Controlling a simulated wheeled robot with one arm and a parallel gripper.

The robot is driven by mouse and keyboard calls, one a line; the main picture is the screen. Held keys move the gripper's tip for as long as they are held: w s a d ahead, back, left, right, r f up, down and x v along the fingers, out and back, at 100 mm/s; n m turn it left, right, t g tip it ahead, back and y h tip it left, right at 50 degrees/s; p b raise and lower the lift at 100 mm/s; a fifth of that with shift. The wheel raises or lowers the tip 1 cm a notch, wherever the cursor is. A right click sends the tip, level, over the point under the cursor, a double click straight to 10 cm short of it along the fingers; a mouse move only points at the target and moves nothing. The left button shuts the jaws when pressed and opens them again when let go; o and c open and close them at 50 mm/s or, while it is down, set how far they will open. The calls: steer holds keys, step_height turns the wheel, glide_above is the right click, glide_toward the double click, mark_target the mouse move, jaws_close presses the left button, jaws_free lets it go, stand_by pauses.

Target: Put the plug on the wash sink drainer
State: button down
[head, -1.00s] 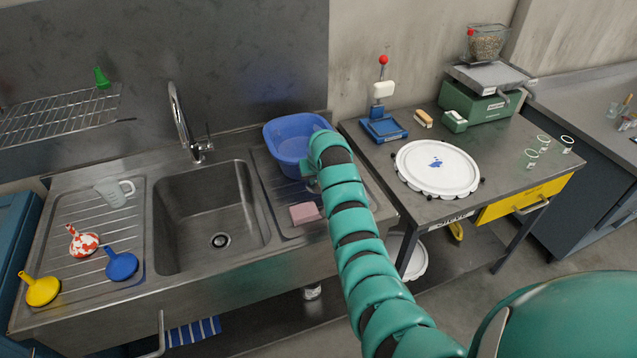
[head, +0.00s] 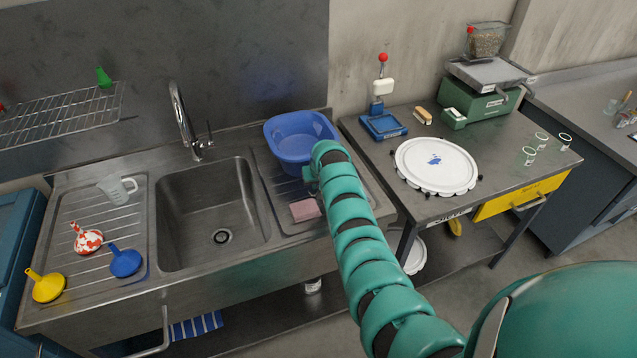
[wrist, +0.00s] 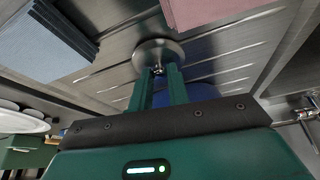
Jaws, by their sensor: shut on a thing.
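The plug (wrist: 158,53) is a round grey metal disc with a small knob. It sits at my fingertips in the wrist view. My gripper (wrist: 159,72) is shut on its knob. The plug is too small or hidden to make out there. The ridged steel drainer (wrist: 222,55) lies behind the plug in the wrist view. I cannot tell whether the plug touches it.
A tap (head: 184,120) rises behind the sink bowl.

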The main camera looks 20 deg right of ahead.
steer(key=shift+f, duration=0.2)
steer(key=c, duration=1.3)
jaws_free()
steer(key=shift+c, duration=0.2)
steer(key=shift+r, duration=0.1)
steer(key=shift+s+r+b, duration=0.1)
steer(key=shift+r+b, duration=0.2)
steer(key=shift+r, duration=0.45)
steer(key=shift+b+v, duration=0.4)
steer(key=shift+v, duration=0.55)
steer(key=b+v, duration=0.3)
steer(key=v, duration=0.5)
steer(key=shift+s+r, duration=0.25)
steer(key=shift+r, duration=0.1)
